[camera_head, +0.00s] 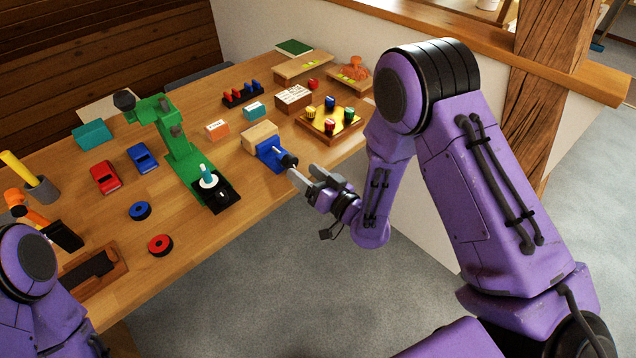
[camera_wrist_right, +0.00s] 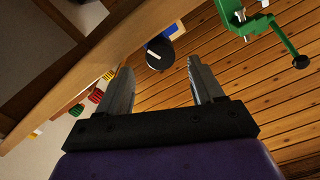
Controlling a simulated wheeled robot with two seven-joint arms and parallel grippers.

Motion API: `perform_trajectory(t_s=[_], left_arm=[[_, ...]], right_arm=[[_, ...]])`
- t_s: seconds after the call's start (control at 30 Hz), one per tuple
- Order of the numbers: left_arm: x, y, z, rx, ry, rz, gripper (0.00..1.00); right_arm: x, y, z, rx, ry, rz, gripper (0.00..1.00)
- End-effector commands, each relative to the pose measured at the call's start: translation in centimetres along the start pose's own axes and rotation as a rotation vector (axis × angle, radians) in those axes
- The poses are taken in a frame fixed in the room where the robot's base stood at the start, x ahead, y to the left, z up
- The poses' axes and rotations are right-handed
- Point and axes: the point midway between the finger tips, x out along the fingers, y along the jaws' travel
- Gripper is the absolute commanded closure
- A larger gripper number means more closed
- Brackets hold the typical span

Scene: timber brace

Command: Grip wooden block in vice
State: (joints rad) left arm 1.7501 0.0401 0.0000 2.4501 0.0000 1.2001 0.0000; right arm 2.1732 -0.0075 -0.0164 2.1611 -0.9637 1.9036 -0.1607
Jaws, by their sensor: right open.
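The blue vice (camera_head: 271,154) stands near the table's front edge, with a dark round handle (camera_head: 288,160) facing my right gripper. The pale wooden block (camera_head: 260,134) is at the vice's far side; I cannot tell whether the jaws touch it. My right gripper (camera_head: 306,183) is open and empty, just off the table edge in front of the handle. In the right wrist view, the handle (camera_wrist_right: 160,54) shows beyond and between the spread fingers (camera_wrist_right: 163,82), apart from them, with a bit of blue vice behind. My left gripper is out of view.
A green drill-press-like stand (camera_head: 178,148) is left of the vice. A wooden tray with coloured pegs (camera_head: 328,123) is to its right. Red and blue toy cars (camera_head: 105,177) and small discs (camera_head: 160,245) lie farther left. Open floor lies before the table.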

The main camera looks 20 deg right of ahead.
Motion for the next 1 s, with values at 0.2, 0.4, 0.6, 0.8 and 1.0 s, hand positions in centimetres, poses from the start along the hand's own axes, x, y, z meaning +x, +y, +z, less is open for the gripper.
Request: perform_trajectory(t_s=[0.2, 0.4, 0.6, 0.8, 1.0], left_arm=[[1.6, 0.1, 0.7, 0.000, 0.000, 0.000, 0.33], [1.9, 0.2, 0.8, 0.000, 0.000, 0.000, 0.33], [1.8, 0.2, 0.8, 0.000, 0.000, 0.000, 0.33], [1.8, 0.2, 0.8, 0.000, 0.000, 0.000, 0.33], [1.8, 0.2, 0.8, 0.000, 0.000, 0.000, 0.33]], right_arm=[[-5.0, 0.2, 0.3, 0.001, -0.001, 0.003, 0.33], [-6.8, 0.1, 0.1, 0.000, 0.001, 0.001, 0.33], [-6.8, 0.1, 0.0, 0.000, 0.001, 0.001, 0.33], [-6.8, 0.1, 0.0, 0.000, 0.001, 0.001, 0.33], [-7.0, 1.5, 1.8, -0.022, -0.090, 0.083, 0.33]])
